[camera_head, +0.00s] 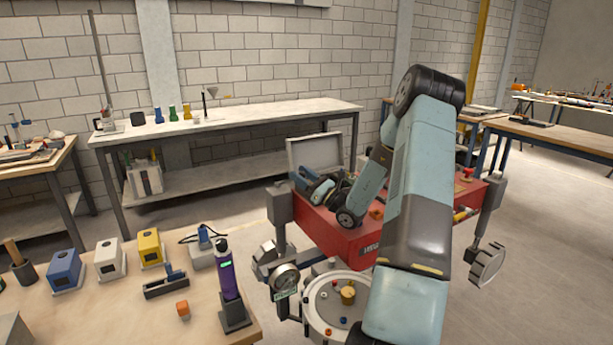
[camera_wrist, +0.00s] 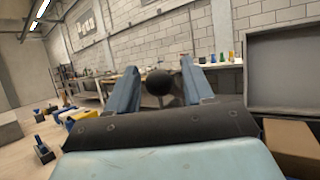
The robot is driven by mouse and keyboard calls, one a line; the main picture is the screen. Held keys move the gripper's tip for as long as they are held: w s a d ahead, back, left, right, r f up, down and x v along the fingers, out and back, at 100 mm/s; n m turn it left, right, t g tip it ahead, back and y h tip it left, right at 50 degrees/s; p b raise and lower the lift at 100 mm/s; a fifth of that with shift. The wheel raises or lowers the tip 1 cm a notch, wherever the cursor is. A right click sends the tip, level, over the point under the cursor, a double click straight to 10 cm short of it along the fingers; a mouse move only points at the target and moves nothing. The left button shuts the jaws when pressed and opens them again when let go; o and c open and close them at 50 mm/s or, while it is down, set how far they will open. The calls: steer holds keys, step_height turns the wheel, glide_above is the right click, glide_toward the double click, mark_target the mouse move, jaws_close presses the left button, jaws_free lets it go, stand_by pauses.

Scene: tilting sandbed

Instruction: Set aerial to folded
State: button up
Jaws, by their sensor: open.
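My gripper (camera_head: 312,184) is over the left part of the red sandbed body (camera_head: 345,237), in front of a raised grey lid (camera_head: 315,151). In the wrist view its two blue fingers (camera_wrist: 158,85) stand apart. A dark round knob (camera_wrist: 158,82) shows between them, with a gap visible on each side. I cannot tell whether this knob is the aerial's tip, and no aerial rod can be made out clearly. In the head view my arm and gripper hide much of the sandbed's top.
The raised lid also stands at the right in the wrist view (camera_wrist: 288,70). A round tray (camera_head: 335,308) and a gauge (camera_head: 286,279) are at the sandbed's front. A left workbench (camera_head: 110,305) holds a purple device (camera_head: 228,278) and several small boxes. A long bench (camera_head: 235,121) stands behind.

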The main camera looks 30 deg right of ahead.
steer(key=shift+d, duration=0.1)
steer(key=shift+s+d+f, duration=0.2)
steer(key=shift+s+f, duration=0.05)
steer(key=shift+s, duration=0.1)
steer(key=s+d+f, duration=0.1)
steer(key=s+d, duration=0.7)
steer(key=s, duration=0.5)
steer(key=shift+d+f, duration=0.2)
steer(key=shift+f, duration=0.2)
steer(key=shift+c, duration=0.2)
